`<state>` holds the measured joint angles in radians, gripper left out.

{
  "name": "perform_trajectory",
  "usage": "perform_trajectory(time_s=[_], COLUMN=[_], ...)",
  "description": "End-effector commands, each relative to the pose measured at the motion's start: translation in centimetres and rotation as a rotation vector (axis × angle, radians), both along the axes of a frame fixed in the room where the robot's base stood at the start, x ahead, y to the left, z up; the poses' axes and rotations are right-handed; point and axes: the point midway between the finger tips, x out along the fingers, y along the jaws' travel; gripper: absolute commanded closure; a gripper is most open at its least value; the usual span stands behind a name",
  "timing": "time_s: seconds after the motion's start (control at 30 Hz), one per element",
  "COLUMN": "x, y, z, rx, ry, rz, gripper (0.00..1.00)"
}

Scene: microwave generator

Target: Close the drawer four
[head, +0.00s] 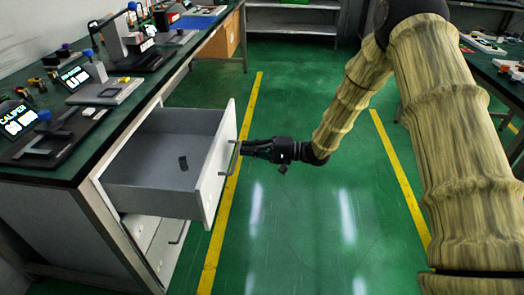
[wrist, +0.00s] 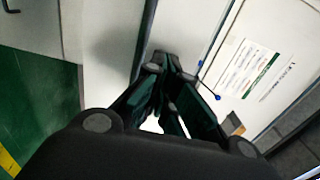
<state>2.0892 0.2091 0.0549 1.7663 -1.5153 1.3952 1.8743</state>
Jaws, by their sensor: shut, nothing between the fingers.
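An open drawer (head: 150,187) with a white front and grey inside juts out from the workbench in the head view. A small dark cylinder (head: 183,162) stands inside it. The drawer has a dark bar handle (head: 234,158) on its front. My gripper (head: 246,149) is at the outer face of the drawer front, by the handle; I cannot tell whether it touches. In the wrist view my gripper (wrist: 165,75) has its fingers together, with a white panel close ahead of them. I cannot read a number on the drawer.
A lower drawer (head: 165,245) sits under the open one. The green-topped workbench (head: 60,172) holds calipers and other instruments. Another table (head: 490,70) stands at the right. The green floor (head: 300,225) with yellow lines is clear between them.

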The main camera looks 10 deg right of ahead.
Motion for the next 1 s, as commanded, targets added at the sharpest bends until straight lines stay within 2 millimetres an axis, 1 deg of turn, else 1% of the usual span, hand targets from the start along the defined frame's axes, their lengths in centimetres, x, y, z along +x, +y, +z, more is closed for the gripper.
perform_trajectory(time_s=[0.03,0.2,0.4,1.0], x=[0.2,0.8,1.2,1.4], y=[0.9,3.2,4.7,5.4], z=[-0.1,-0.1,-0.1,0.1], rx=[0.000,0.000,-0.001,0.000], ry=[-0.001,0.000,0.001,0.000], rz=[0.003,0.002,0.000,-0.001], gripper=[1.00,1.00,1.00,1.00])
